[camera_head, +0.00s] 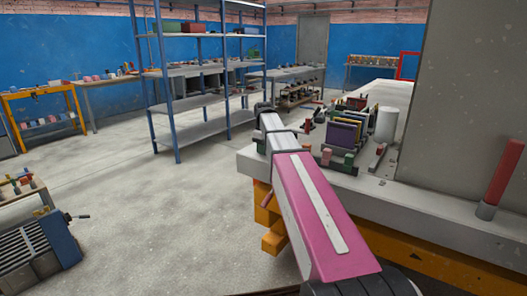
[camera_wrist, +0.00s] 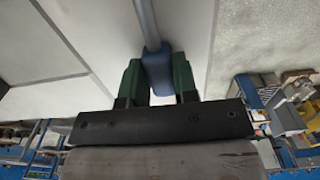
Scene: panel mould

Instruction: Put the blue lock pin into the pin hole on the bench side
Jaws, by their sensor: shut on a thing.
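The blue lock pin (camera_wrist: 157,72) is between the two green fingers of my gripper (camera_wrist: 158,78) in the wrist view. My gripper is shut on its blue grip. The pin's grey-blue shaft (camera_wrist: 145,20) runs away from the fingers to the top edge of the picture, and its far tip is out of view. In the head view my arm reaches away past the left end of the bench (camera_head: 400,205), and it hides the fingers and pin. I cannot make out the pin hole in either view.
A red bar (camera_head: 503,170) stands in a grey socket on the bench, beside a tall grey panel (camera_head: 465,90). A rack of coloured plates (camera_head: 343,135) and a white cylinder (camera_head: 387,124) stand farther back. Blue shelving (camera_head: 205,102) is behind open floor (camera_head: 170,215).

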